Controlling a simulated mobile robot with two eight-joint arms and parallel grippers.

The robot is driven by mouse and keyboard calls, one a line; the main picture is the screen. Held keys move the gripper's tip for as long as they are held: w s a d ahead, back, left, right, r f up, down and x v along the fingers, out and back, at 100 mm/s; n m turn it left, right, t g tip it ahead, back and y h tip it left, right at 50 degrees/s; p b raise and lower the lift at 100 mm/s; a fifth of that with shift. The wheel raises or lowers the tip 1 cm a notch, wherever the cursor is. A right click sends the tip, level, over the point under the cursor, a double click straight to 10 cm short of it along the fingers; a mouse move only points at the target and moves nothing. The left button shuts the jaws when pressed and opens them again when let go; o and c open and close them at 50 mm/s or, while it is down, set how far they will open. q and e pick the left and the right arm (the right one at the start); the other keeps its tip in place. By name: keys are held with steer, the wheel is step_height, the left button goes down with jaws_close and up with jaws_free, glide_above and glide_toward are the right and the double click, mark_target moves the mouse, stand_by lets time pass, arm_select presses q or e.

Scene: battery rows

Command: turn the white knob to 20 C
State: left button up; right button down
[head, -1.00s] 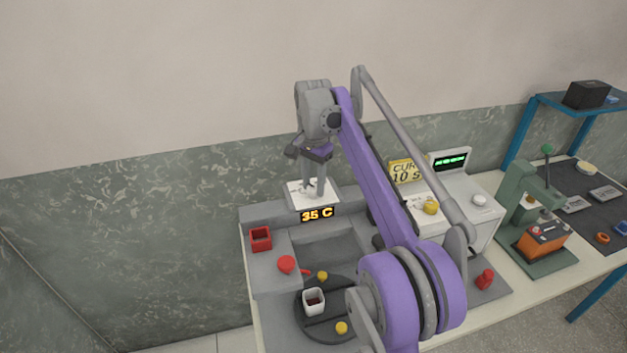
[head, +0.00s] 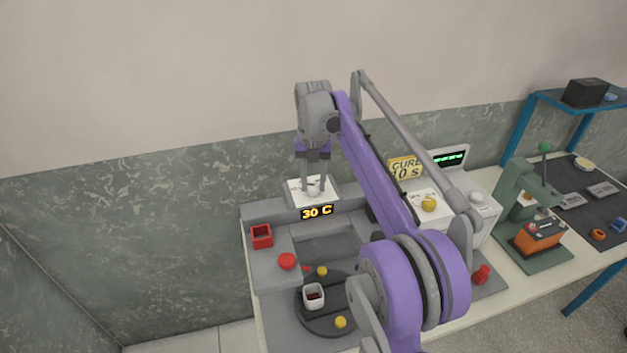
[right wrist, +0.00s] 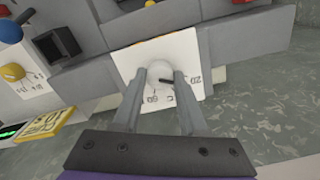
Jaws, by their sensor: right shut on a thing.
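The white knob (head: 313,189) stands on a white dial plate (head: 296,192) on top of the grey machine. In the right wrist view the knob (right wrist: 158,72) shows between the fingers, with a dark pointer mark and printed numbers on the plate (right wrist: 125,58) around it. My right gripper (head: 313,188) points down from above and is shut on the knob. It also shows in the right wrist view (right wrist: 160,80). The display (head: 317,212) below the plate reads 30 C in orange. My left gripper is not in view.
A red square cup (head: 261,236) and red button (head: 287,261) are on the machine's left. A white cup (head: 314,296) stands on the dark turntable. A yellow knob (head: 429,205) and CURE 10 s sign (head: 405,168) are to the right, beyond my arm.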

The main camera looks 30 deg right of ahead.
mark_target(314, 185)
stand_by(0.3)
steer(key=shift+c, duration=2.2)
jaws_free()
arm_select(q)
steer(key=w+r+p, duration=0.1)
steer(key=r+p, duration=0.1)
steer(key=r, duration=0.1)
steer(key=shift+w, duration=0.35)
arm_select(e)
step_height(314, 185, up, 11)
steer(key=shift+f, duration=0.1)
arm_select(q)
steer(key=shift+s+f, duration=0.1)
arm_select(e)
steer(key=shift+f, duration=0.1)
